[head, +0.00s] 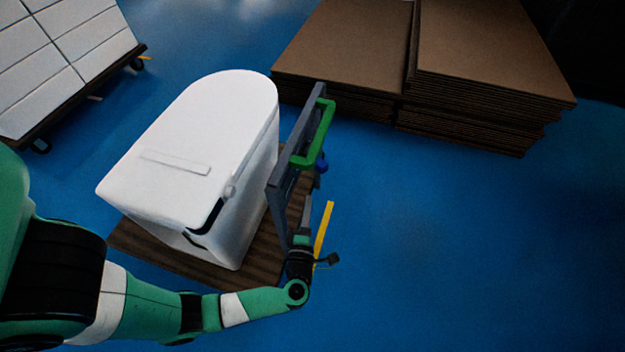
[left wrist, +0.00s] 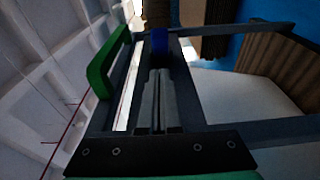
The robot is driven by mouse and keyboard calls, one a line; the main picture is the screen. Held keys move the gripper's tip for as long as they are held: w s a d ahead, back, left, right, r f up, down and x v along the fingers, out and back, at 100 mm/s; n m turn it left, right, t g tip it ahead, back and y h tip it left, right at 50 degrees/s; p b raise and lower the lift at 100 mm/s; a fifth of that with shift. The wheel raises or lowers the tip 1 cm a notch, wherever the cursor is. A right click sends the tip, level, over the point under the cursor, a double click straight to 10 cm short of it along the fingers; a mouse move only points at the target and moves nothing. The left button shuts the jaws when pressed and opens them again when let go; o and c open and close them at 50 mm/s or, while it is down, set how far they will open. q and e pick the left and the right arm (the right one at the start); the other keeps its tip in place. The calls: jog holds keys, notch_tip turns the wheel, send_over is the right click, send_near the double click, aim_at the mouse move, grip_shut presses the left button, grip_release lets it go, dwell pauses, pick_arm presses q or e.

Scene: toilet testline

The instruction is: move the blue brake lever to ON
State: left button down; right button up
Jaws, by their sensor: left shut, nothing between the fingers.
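The blue brake lever (head: 321,163) shows as a small blue piece low on the right side of the grey upright frame (head: 287,165), below its green handle (head: 316,140). In the left wrist view the blue lever (left wrist: 160,42) is straight ahead, just beyond the fingertips. My left gripper (head: 306,204) is beside the frame, below the lever. Its two fingers (left wrist: 158,75) are shut together with nothing between them. I cannot tell whether the fingertips touch the lever. My right gripper is in no view.
A white toilet unit (head: 205,150) stands on a brown wooden base (head: 160,252) left of the frame. A yellow bar (head: 323,232) is close to my left wrist. Stacked brown boards (head: 470,120) are behind, and a cart with white panels (head: 60,60) is far left. The blue floor at right is clear.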

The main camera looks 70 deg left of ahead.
pick_arm(q)
jog(key=b+x, duration=0.3)
jog(key=x, duration=0.7)
